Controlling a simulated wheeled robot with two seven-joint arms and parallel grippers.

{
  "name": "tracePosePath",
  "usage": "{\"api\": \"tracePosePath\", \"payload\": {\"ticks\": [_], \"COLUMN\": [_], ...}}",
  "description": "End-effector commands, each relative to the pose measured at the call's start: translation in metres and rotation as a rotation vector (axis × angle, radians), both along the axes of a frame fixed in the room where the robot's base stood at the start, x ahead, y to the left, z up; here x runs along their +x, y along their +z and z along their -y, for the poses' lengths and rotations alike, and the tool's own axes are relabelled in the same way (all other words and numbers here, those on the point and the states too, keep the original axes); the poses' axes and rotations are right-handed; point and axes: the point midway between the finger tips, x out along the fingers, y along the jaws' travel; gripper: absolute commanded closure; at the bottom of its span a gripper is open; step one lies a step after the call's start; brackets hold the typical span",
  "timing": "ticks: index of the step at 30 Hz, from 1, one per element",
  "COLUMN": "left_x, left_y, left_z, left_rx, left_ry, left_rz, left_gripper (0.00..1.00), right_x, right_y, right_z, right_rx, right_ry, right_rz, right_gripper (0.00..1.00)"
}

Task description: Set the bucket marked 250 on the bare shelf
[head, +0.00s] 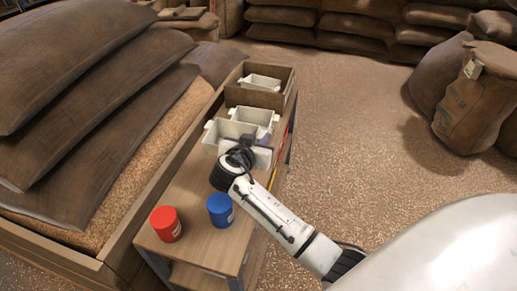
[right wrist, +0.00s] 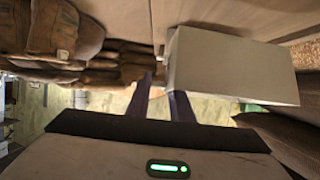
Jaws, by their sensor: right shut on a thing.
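My right gripper (head: 262,141) reaches in over a wooden bench and is shut on a white bucket (head: 222,131). In the right wrist view the fingers (right wrist: 166,100) are close beside the pale wall of a bucket (right wrist: 232,66). The exact grip spot is hidden, and I cannot tell whether this bucket touches the bench top. A second white bucket (head: 253,116) stands just behind it. A third white bucket (head: 262,82) sits in a wooden box. No 250 marking is readable on any bucket. My left gripper is not in view.
The bench top (head: 191,190) also carries a red can (head: 165,224) and a blue can (head: 220,210) at its near end. A lower shelf (head: 190,277) shows below. Dark sacks (head: 85,75) lie in a bin on the left.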

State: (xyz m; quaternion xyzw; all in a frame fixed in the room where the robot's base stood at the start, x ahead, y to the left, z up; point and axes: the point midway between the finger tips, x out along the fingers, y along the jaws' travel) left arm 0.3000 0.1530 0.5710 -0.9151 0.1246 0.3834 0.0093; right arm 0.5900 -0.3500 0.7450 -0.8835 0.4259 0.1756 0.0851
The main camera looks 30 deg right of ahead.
Motion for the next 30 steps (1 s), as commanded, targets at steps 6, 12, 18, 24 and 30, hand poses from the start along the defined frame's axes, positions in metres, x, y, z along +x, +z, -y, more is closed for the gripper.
{"api": "tracePosePath", "payload": {"ticks": [6,12,18,24,30], "left_x": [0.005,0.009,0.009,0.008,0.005], "left_y": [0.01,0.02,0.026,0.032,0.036], "left_z": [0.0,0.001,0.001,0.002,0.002], "left_rx": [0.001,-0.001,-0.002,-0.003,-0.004], "left_ry": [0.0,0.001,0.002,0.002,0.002], "left_rz": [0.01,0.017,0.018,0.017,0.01], "left_gripper": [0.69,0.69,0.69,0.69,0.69], "right_x": [-0.005,-0.018,-0.031,-0.043,-0.055], "right_y": [0.027,0.03,0.029,0.029,0.029], "right_z": [0.004,0.014,0.024,0.034,0.044], "right_rx": [0.0,-0.001,-0.001,-0.001,-0.002], "right_ry": [-0.002,-0.001,-0.001,-0.001,-0.001], "right_rz": [0.0,-0.001,-0.001,-0.001,0.0], "right_gripper": [0.98,0.98,0.98,0.98,0.98]}}
